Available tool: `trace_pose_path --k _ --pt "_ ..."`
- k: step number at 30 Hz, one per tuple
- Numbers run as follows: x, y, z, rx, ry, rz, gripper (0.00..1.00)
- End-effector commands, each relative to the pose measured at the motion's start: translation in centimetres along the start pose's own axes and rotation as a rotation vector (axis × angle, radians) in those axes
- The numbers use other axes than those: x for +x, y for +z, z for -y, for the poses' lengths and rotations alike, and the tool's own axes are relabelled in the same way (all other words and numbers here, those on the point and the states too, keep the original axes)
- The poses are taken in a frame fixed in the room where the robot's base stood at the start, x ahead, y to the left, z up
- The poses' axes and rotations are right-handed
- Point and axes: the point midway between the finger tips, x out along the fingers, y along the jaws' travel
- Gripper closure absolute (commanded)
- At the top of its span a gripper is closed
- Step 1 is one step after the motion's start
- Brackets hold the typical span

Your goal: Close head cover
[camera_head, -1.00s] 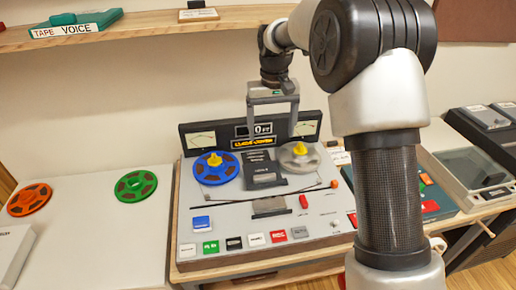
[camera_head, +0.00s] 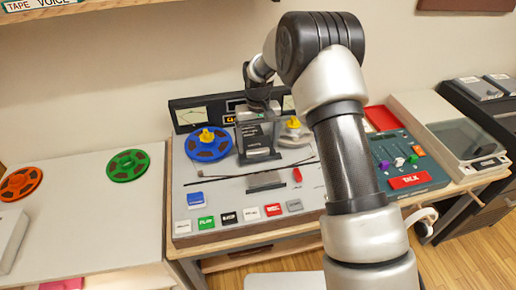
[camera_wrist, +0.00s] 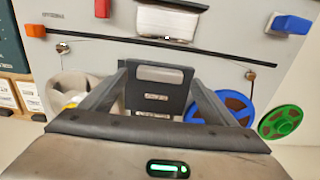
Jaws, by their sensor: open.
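The tape deck (camera_head: 225,185) stands on the table. Its dark head cover (camera_head: 254,141) sits raised between the blue reel (camera_head: 208,145) and the pale reel (camera_head: 291,132), above the grey head area (camera_head: 265,182). My gripper (camera_head: 261,118) is at the cover's upper part, coming from behind and above. In the wrist view, the open fingers (camera_wrist: 160,74) lie to either side of the cover (camera_wrist: 158,100), with no clear grip on it. Contact cannot be told. My gripper partly hides the cover's lower part there.
The meter panel (camera_head: 190,113) stands close behind my gripper. Coloured buttons (camera_head: 207,222) line the deck's front. A green mixer (camera_head: 405,160) is at the right; orange (camera_head: 20,183) and green (camera_head: 127,163) reels lie on the left table. A shelf (camera_head: 60,12) hangs above.

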Motion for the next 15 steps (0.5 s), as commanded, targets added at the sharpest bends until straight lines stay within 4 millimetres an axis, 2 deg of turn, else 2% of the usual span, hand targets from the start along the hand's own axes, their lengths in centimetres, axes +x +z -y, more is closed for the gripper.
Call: trace_pose_path --k 1,6,15 --pt "0.9 0.1 0.0 0.000 0.000 0.003 0.19" --pt "2.4 0.0 0.0 0.000 0.000 0.001 0.19" --pt "2.8 0.0 0.0 0.000 0.000 0.000 0.19"
